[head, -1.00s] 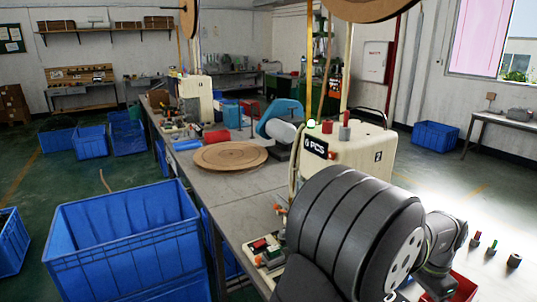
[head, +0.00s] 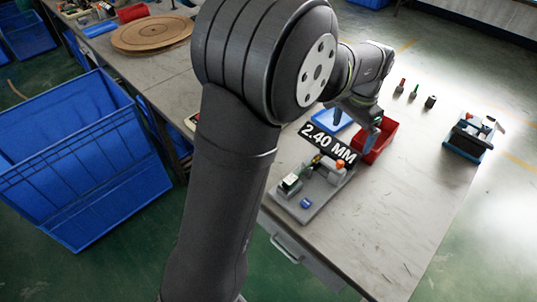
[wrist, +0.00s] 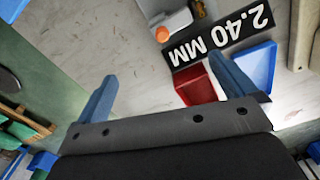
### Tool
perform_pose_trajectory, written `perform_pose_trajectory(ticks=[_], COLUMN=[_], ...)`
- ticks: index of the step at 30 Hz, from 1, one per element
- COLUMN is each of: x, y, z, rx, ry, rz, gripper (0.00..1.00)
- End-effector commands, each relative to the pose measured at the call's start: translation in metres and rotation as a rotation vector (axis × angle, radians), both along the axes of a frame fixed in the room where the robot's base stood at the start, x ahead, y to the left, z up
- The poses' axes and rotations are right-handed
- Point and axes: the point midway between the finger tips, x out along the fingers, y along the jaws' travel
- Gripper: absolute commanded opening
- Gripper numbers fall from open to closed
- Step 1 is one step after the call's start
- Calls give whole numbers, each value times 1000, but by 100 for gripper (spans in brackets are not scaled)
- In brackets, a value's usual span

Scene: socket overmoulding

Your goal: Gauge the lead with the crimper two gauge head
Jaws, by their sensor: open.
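A gauge station on a grey base plate (head: 312,196) stands on the bench in the head view, with small orange, green and blue parts on it. Its black display (head: 328,146) reads 2.40 MM; the display also shows upside down in the wrist view (wrist: 222,38). No marking shows which crimper it belongs to. My gripper (head: 371,130) is above the bench beside the red bin, just right of the display. In the wrist view my gripper (wrist: 168,88) has its blue fingers wide apart with nothing between them. I cannot make out the lead.
The red bin (head: 383,146) and a blue tray (head: 330,119) are close to my gripper. Small pegs (head: 414,91) and a blue-based device (head: 470,135) stand farther right. The bench front right is clear. A big blue crate (head: 85,160) is at left.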

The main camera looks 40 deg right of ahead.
Motion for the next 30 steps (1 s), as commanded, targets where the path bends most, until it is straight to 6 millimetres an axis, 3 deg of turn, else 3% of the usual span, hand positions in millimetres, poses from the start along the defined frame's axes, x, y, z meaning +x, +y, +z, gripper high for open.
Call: perform_pose_trajectory(ticks=[24,27,30], x=[1,17,57], y=[0,2,8], z=[0,8,28], rx=[-1,-18,-65], ry=[-1,-15,-56], rz=[1,16,54], gripper=[100,100,100])
